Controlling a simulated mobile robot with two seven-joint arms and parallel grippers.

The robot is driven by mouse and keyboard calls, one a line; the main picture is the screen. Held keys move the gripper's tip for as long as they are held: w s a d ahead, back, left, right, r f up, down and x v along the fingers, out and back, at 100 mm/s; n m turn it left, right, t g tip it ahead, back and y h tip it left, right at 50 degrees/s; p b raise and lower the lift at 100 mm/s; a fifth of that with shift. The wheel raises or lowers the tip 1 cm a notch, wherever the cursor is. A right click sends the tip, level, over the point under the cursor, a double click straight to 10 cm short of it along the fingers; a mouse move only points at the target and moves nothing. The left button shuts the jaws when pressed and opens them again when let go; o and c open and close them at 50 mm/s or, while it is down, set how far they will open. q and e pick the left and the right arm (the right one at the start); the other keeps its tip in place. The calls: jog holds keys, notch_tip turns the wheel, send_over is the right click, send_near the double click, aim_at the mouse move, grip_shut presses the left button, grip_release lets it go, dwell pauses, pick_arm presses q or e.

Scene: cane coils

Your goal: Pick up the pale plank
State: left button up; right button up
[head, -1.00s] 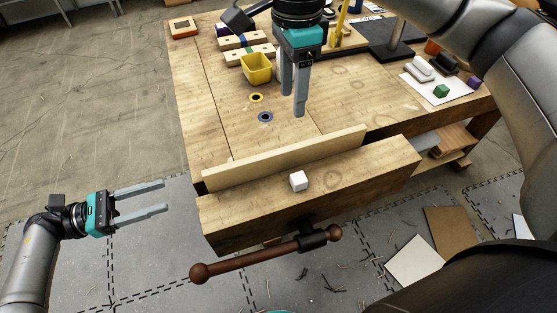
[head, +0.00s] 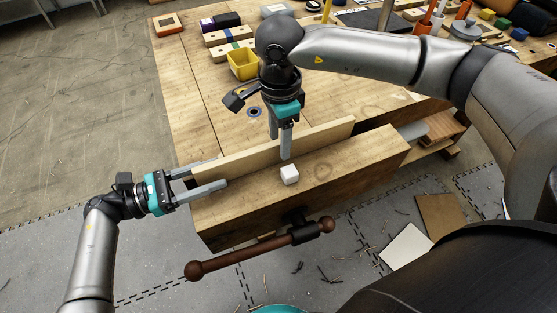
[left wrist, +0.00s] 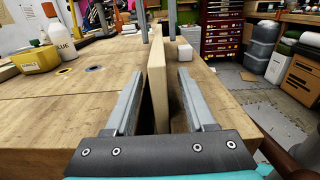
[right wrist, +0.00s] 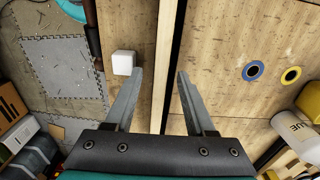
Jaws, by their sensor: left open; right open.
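The pale plank (head: 326,132) stands on edge between the bench top and the thick wooden vise jaw (head: 362,160). My left gripper (head: 221,171) is open at the plank's left end; in the left wrist view the plank (left wrist: 158,85) runs between its fingers. My right gripper (head: 280,146) is open and points down over the middle of the plank. In the right wrist view the plank (right wrist: 165,50) lies between its fingers. I cannot tell whether any finger touches the plank.
A white cube (head: 290,174) sits on the vise jaw, close to my right gripper. A brown vise handle (head: 255,253) sticks out in front. A yellow bin (head: 242,66) and wooden blocks stand farther back on the bench. The bench's left part is clear.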

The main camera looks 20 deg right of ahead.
pick_arm(q)
jog(key=shift+d, duration=0.9)
pick_arm(e)
jog(key=shift+f, duration=0.95)
pick_arm(q)
grip_shut()
pick_arm(e)
grip_shut()
jog(key=shift+r, duration=0.1)
